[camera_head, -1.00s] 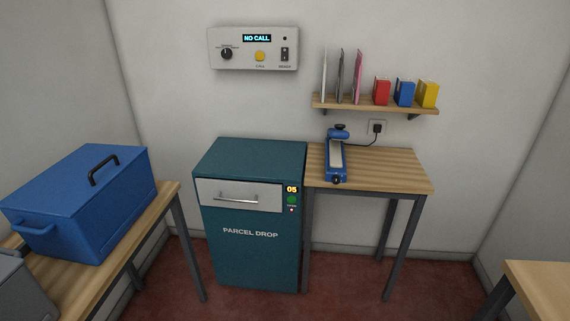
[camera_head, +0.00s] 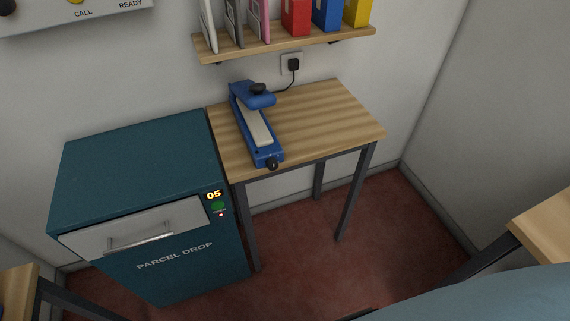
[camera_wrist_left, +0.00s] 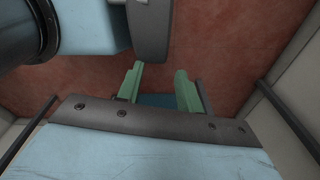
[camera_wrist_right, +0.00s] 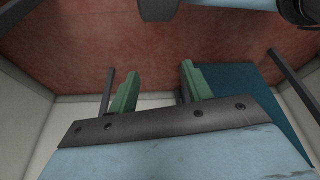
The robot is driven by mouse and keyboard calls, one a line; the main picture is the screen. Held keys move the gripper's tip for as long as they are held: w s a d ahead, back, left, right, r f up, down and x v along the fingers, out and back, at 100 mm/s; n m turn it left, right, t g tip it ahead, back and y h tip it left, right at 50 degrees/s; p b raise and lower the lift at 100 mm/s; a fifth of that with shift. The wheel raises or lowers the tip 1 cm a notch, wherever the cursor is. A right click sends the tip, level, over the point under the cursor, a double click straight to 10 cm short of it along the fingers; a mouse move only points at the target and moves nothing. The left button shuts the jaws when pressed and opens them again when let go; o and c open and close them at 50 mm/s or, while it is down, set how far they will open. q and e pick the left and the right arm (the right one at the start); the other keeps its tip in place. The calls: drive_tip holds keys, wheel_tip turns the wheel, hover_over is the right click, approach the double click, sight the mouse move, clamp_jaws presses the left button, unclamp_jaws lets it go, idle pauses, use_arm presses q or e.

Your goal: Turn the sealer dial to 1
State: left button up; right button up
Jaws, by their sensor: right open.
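The blue sealer (camera_head: 256,126) lies on the wooden table against the back wall, its pale strip running front to back. A dark round knob (camera_head: 272,163), which looks like the dial, sits at its front end; its setting is too small to read. Another black knob (camera_head: 258,88) is on top at the back. My left gripper (camera_wrist_left: 160,69) is open and empty, with red floor between its green fingers. My right gripper (camera_wrist_right: 160,68) is open and empty too. Neither gripper shows in the head view, and the sealer is in neither wrist view.
The wooden table (camera_head: 325,110) is bare right of the sealer. The teal parcel drop (camera_head: 130,170) stands close on its left. A shelf (camera_head: 290,43) with folders hangs above, near a socket with the sealer's plug (camera_head: 293,64). Another table corner (camera_head: 545,225) is at right.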

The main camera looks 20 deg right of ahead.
drive_tip(key=w+a+r+t+y+b, duration=0.1)
drive_tip(key=w+a+r+t+b, duration=0.15)
drive_tip(key=w, duration=0.55)
drive_tip(key=w+a+r+t+b, duration=0.1)
drive_tip(key=w+t+b, duration=0.15)
drive_tip(key=w, duration=0.55)
use_arm(q)
drive_tip(key=w+a+t+b, duration=0.15)
drive_tip(key=w+b, duration=0.45)
drive_tip(key=w, duration=0.7)
use_arm(e)
drive_tip(key=n+t+y+b, duration=0.1)
drive_tip(key=t+y+b, duration=0.15)
drive_tip(key=t, duration=1.05)
approach(274, 168)
drive_tip(key=shift+h, duration=0.25)
drive_tip(key=b+x, duration=0.2)
drive_tip(key=x, duration=0.5)
drive_tip(key=shift+w+a+r, duration=0.1)
drive_tip(key=shift+w+r, duration=0.1)
drive_tip(key=shift+w, duration=0.1)
drive_tip(key=shift+w+r+b, duration=0.2)
drive_tip(key=shift+w+b, duration=0.1)
drive_tip(key=shift+w, duration=0.1)
use_arm(q)
drive_tip(key=w+d+r, duration=0.2)
drive_tip(key=w+r, duration=0.1)
drive_tip(key=r, duration=0.5)
drive_tip(key=shift+w+r, duration=0.2)
drive_tip(key=shift+r, duration=0.15)
